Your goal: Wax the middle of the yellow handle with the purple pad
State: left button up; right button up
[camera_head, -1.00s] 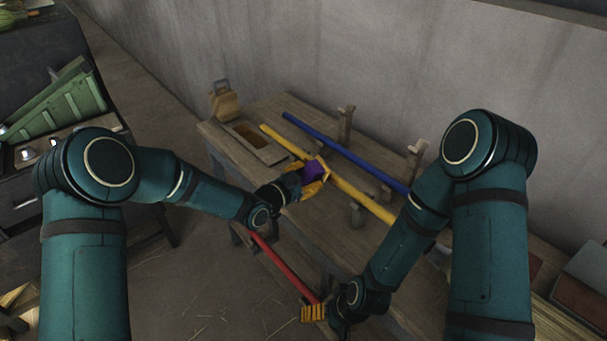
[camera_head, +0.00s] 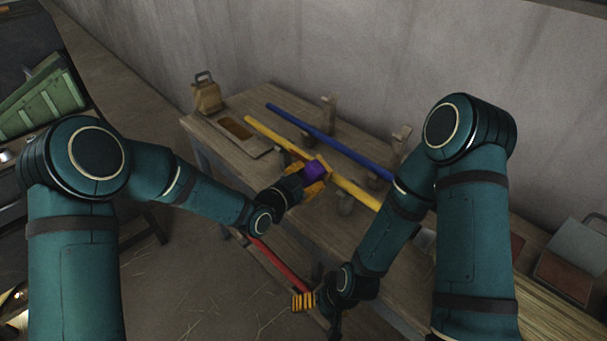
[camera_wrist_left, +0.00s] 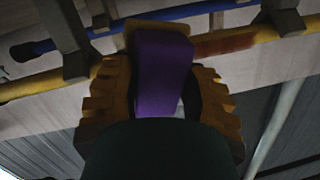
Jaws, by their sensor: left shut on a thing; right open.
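The yellow handle (camera_head: 357,192) lies across the wooden table, parallel to a blue handle. My left gripper (camera_head: 316,174) is shut on the purple pad (camera_head: 315,170) at about the middle of the yellow handle. In the left wrist view, the pad (camera_wrist_left: 163,75) sits between the ridged orange fingers. Its far end overlaps the yellow handle (camera_wrist_left: 40,86); I cannot tell if they touch. A reddish-brown patch (camera_wrist_left: 225,44) shows on the handle right of the pad. My right gripper (camera_head: 303,302) is open and low at the table's front, beside the red handle's lower end.
The blue handle (camera_head: 330,143) lies behind, near wooden posts (camera_head: 328,113). A red handle (camera_head: 278,262) runs along the table's front side. A shallow tray (camera_head: 236,129) and a wooden block with a handle (camera_head: 207,95) are at the table's far left. A wall stands behind.

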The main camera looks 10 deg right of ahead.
pick_arm(q)
jog(key=shift+s+d, duration=0.4)
jog(key=shift+s, duration=0.2)
jog(key=shift+w+a+v, duration=0.1)
jog(key=shift+w+v, duration=0.05)
jog(key=shift+v, duration=1.35)
jog(key=shift+w+a+v, duration=0.15)
jog(key=shift+v, duration=1.35)
jog(key=shift+a+r, duration=0.1)
jog(key=shift+v, duration=1.4)
jog(key=shift+w, duration=0.1)
